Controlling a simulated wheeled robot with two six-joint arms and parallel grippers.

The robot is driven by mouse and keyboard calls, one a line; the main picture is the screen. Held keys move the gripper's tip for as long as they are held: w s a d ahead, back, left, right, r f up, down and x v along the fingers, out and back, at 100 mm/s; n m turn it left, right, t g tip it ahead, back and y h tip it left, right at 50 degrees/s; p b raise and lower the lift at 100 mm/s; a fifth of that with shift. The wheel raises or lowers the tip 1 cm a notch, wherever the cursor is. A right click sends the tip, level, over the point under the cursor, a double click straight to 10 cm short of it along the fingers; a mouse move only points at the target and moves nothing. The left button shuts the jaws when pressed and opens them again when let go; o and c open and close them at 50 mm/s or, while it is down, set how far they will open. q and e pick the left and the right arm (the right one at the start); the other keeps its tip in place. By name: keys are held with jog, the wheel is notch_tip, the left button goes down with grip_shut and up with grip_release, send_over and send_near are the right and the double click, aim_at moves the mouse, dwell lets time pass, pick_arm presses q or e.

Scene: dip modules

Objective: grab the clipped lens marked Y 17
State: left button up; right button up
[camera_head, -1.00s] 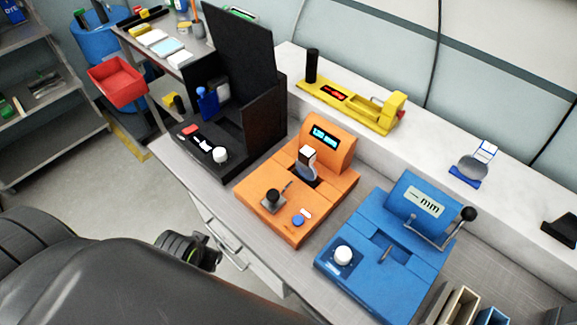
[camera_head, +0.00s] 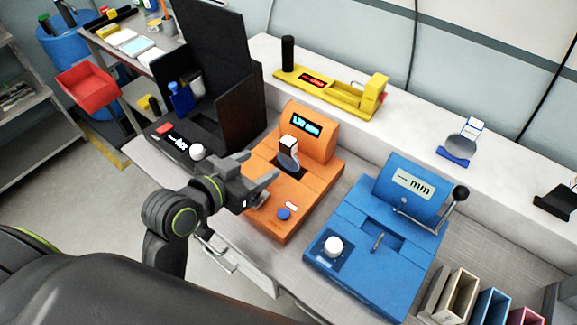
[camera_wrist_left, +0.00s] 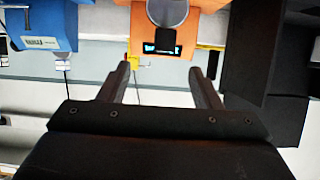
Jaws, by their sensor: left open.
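A round grey lens with a white-and-black clip on top (camera_head: 289,152) stands upright in the slot of the orange device (camera_head: 318,148). A second lens (camera_head: 455,149) with a white clip rests on a blue stand on the back ledge. No marking is readable on either clip. My left gripper (camera_head: 268,190) is open and empty, over the front part of the orange device, to the front left of its lens. In the left wrist view, the open fingers (camera_wrist_left: 160,75) point toward the orange device, and its lens (camera_wrist_left: 168,11) shows at the top edge. My right gripper is out of view.
A black open-lidded box (camera_head: 243,115) stands left of the orange device. A blue device (camera_head: 378,225) with a lever stands to its right. A yellow device (camera_head: 335,97) sits on the back ledge. Upright slotted holders (camera_head: 457,295) stand at the lower right.

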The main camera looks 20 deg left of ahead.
aim_at(284, 146)
pick_arm(q)
jog(key=b+x, duration=0.1)
jog(key=x, duration=0.1)
jog(key=shift+w+d+f+b, duration=0.1)
jog(key=shift+w+f+b, duration=0.1)
jog(key=shift+f+b, duration=0.2)
jog(key=x, duration=0.2)
jog(key=p+x, duration=0.1)
jog(key=shift+w+d+r, duration=0.1)
jog(key=shift+w+r, duration=0.1)
jog(key=shift+w, duration=0.15)
jog(key=shift+w+d+f, duration=0.15)
jog(key=shift+w+f, duration=0.1)
jog(key=shift+w, duration=0.2)
jog(key=shift+w+f, duration=0.1)
jog(key=shift+w, duration=0.4)
jog(key=p+x, duration=0.1)
jog(key=x, duration=0.2)
jog(key=shift+w, duration=0.15)
jog(key=shift+w+f, duration=0.3)
jog(key=shift+w, duration=0.2)
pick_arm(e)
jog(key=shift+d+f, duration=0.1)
pick_arm(q)
grip_shut()
